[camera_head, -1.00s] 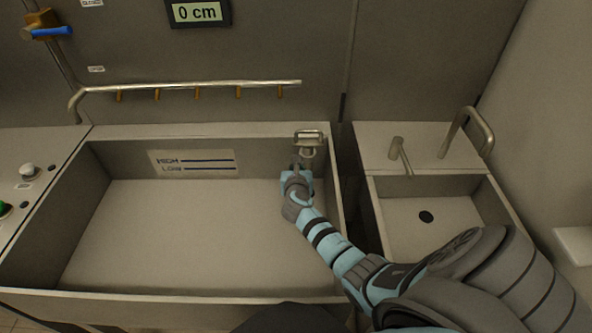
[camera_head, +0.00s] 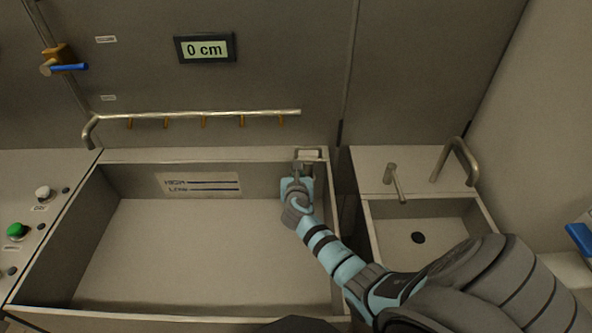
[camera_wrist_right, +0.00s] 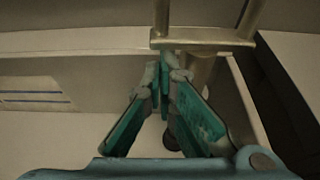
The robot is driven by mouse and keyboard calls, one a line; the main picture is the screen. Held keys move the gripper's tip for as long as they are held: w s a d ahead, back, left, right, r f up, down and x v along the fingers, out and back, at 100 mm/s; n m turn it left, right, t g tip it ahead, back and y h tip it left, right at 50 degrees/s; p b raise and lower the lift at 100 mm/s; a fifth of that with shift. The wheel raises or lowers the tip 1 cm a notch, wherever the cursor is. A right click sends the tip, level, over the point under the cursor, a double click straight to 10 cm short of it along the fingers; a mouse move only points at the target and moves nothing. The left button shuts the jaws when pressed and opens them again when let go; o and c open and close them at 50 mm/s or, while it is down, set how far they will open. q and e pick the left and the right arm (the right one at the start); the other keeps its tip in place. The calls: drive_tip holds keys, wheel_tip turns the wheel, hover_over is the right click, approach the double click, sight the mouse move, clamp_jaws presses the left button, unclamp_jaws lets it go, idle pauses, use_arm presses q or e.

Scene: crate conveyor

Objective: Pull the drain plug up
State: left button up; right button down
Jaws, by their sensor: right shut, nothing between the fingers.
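A metal pull handle (camera_head: 308,154), which looks like the drain plug's, stands at the back right corner of the large basin (camera_head: 190,255). In the right wrist view, its crossbar (camera_wrist_right: 203,38) lies just beyond my fingertips, with posts running up out of frame. My right gripper (camera_head: 297,172) is over the basin's right side, just in front of the handle. In the wrist view its fingers (camera_wrist_right: 165,62) are shut and empty, tips at the crossbar's lower edge; contact is unclear. A dark round spot (camera_wrist_right: 171,136) shows partly behind the fingers. My left gripper is out of view.
The display (camera_head: 205,48) reads 0 cm. A pipe with several nozzles (camera_head: 200,115) runs above the basin. A small sink (camera_head: 450,216) with a tap (camera_head: 395,182) stands right. A green button (camera_head: 16,230) is left. The basin looks empty.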

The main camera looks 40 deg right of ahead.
drive_tip(key=shift+w+r, duration=0.15)
drive_tip(key=shift+r, duration=0.1)
drive_tip(key=shift+f+b, duration=0.1)
drive_tip(key=shift+b, duration=0.2)
wheel_tip(320, 180, down, 4)
drive_tip(key=b, duration=0.3)
drive_tip(key=p+v, duration=0.3)
drive_tip(key=v, duration=0.7)
drive_tip(key=shift+f+p, duration=0.2)
drive_tip(key=shift+p, duration=0.15)
